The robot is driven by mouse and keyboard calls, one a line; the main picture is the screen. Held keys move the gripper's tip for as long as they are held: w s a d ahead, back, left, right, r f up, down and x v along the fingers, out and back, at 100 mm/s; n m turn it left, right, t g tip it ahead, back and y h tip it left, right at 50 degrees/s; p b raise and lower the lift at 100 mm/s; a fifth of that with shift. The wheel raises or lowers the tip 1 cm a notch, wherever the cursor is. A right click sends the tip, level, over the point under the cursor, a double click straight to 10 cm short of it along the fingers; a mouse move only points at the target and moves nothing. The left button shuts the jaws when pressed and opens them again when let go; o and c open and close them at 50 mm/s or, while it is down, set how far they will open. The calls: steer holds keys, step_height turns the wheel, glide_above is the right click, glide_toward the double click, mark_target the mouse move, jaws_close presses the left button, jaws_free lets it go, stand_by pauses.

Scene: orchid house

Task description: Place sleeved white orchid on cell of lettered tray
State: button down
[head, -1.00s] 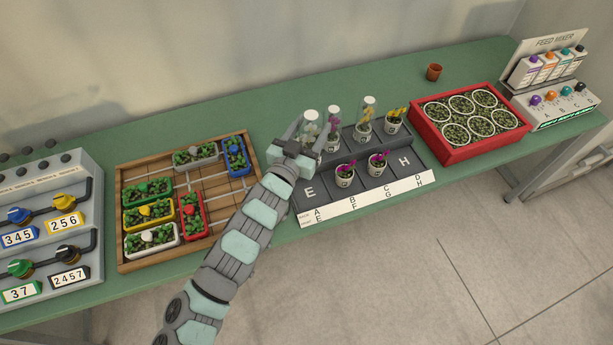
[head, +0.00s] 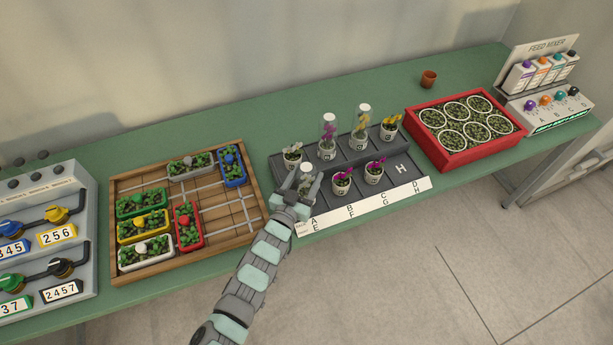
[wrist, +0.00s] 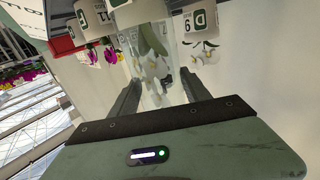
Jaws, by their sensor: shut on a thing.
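My gripper (head: 298,184) is shut on the clear sleeved white orchid (head: 308,181) at the front-left of the lettered tray (head: 404,173), at the E cell. The gripper hides part of the pot, so I cannot tell whether it touches the cell. In the wrist view the clear sleeve with white blooms (wrist: 154,66) stands between the two fingers (wrist: 160,92). An unsleeved white orchid (head: 292,156) stands just behind in the back row; its blooms also show in the wrist view (wrist: 202,50).
Two short magenta orchids (head: 342,182) stand beside the held one in the front row. The front-right H cell is bare. Sleeved magenta (head: 328,137) and yellow (head: 361,128) orchids and an unsleeved yellow one (head: 390,127) fill the back row. A wooden planter board (head: 250,185) lies left.

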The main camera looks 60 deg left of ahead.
steer(key=shift+f, duration=0.1)
steer(key=c, duration=0.5)
jaws_free()
steer(key=shift+s+d, duration=0.1)
steer(key=shift+s, duration=0.05)
steer(key=v, duration=1.1)
steer(key=shift+s+d+p, duration=0.2)
steer(key=shift+d+p, duration=0.1)
steer(key=shift+p, duration=0.05)
